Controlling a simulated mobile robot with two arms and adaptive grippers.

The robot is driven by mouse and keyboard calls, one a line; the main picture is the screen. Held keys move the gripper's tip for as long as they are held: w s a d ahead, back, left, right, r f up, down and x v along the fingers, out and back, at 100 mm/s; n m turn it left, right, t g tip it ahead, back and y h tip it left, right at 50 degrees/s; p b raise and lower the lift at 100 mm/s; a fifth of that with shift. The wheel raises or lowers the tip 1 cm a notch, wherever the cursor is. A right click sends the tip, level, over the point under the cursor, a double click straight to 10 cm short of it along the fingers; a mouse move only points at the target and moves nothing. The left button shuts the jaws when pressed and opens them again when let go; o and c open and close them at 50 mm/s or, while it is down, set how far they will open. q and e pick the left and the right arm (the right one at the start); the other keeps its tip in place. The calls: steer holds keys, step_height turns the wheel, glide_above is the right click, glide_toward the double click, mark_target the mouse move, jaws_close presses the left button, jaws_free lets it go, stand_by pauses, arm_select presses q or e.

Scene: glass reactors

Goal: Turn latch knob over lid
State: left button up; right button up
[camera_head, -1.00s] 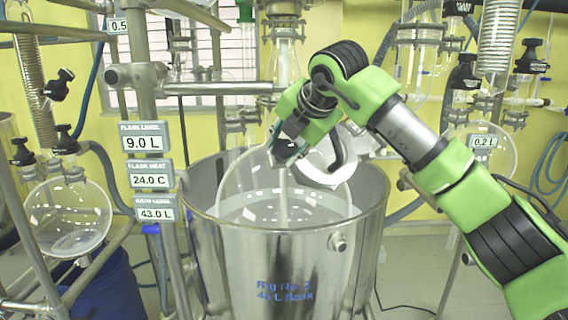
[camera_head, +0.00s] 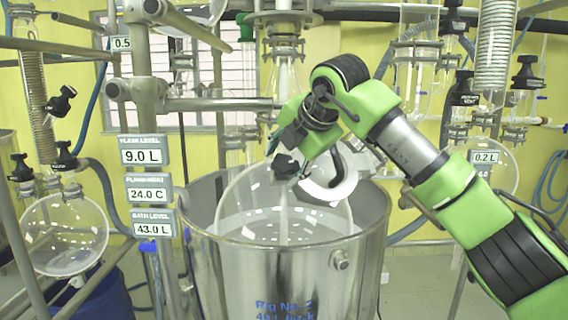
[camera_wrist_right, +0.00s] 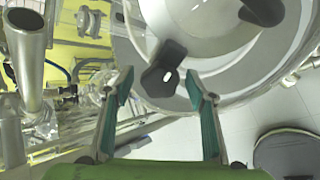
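A black latch knob (camera_wrist_right: 166,68) shows in the right wrist view at the edge of the pale round glass lid (camera_wrist_right: 232,75). My right gripper (camera_wrist_right: 158,84) is open, with one teal-padded finger on each side of the knob; contact cannot be made out. In the head view the right gripper (camera_head: 290,158) hangs over the glass flask inside the steel vessel (camera_head: 270,270), and a dark knob shows at its fingertips. A white curved part (camera_head: 335,185) is just right of the gripper. My left gripper is not in view.
A metal post with level and heat displays (camera_head: 148,185) stands left of the vessel. A round glass flask (camera_head: 65,235) hangs at the far left. Glass columns and a horizontal bar (camera_head: 215,104) are behind and above the gripper. Another black part (camera_wrist_right: 262,10) shows at the wrist view's top.

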stand_by(0.3)
steer(key=v, duration=1.2)
